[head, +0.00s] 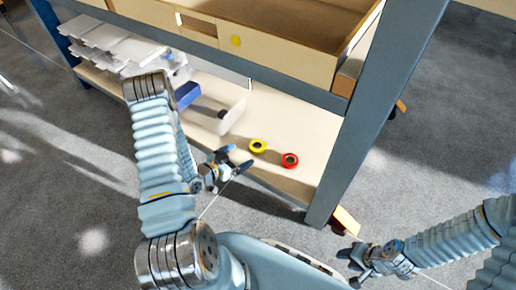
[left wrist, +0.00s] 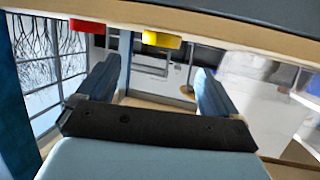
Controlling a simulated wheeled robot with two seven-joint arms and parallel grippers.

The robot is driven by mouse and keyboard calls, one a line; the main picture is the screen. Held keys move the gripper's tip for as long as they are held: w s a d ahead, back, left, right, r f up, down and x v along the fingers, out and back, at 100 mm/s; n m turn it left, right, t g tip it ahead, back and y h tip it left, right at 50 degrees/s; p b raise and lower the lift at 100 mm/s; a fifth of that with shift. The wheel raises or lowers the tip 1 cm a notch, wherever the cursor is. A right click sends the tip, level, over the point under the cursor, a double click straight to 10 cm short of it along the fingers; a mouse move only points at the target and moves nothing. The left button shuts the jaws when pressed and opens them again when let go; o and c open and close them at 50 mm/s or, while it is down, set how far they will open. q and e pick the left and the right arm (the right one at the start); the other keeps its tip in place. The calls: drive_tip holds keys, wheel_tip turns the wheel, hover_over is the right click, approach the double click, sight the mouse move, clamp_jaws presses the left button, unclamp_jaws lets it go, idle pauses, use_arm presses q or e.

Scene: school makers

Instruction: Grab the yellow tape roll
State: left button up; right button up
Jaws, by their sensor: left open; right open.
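The yellow tape roll (head: 257,146) lies flat on the lower wooden shelf (head: 300,122), near its front edge. It also shows at the top of the left wrist view (left wrist: 162,39), where the picture appears upside down. A red tape roll (head: 290,160) lies to its right, apart from it, and also shows in the left wrist view (left wrist: 88,26). My left gripper (head: 238,158) is open and empty, just left of the yellow roll at the shelf's front edge. Its fingers (left wrist: 155,75) stand apart in the left wrist view. My right gripper (head: 350,268) is open, low at the right, far from the rolls.
A whitish translucent bin (head: 232,112) and a blue object (head: 187,95) are on the shelf left of the rolls. White trays (head: 115,45) stand further left. A blue-grey table leg (head: 355,140) rises right of the red roll. A wooden drawer (head: 260,45) hangs above the shelf.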

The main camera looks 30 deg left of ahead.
sight(260, 144)
use_arm(q)
drive_tip(key=b+x, duration=0.1)
drive_tip(key=x, duration=0.7)
drive_tip(key=shift+w+a, duration=0.1)
drive_tip(key=c, duration=1.1)
